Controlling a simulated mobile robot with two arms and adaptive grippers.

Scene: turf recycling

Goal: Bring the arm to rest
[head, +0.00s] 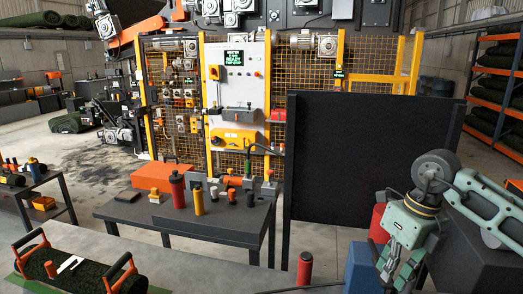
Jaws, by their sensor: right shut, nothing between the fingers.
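My right arm comes in from the right edge in the head view. Its gripper (400,268) hangs pointing down at the lower right, in front of a dark block and beside a blue box. The fingers are together with nothing seen between them. My left gripper does not show in this view.
A dark table (130,210) holds a red bottle (178,190), a yellow bottle (198,200) and small parts. A black panel (365,150) stands behind my right arm. A blue box (361,268) and a red cylinder (305,268) are close by. A turf roll (85,272) lies lower left.

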